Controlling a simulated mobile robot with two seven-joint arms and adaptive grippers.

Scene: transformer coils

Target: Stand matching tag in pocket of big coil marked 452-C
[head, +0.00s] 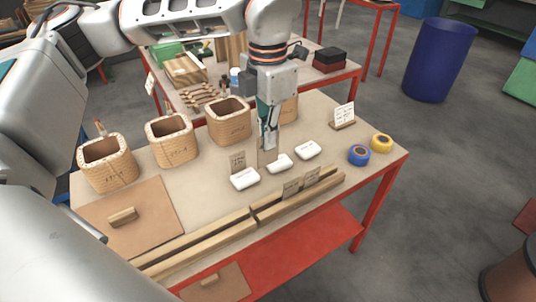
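Several wooden coils stand along the back of the table: a left one (110,172), a second one (172,151), a third one (229,128) and another (289,110) partly behind my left gripper. Their markings are too small to read, so I cannot tell which is 452-C. My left gripper (268,143) points down right of the third coil, its fingers close together on a thin tan tag (268,157). Another tag (238,162) stands by the left white block (245,178). Two tags (290,188) (311,177) stand at the front wooden rail. My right gripper is not seen.
More white blocks (279,163) (307,150) lie in front of the gripper. A white card (344,114) stands on a wooden base. Blue tape (358,155) and yellow tape (381,143) lie at the right. A brown board (140,235) with a wooden handle lies front left.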

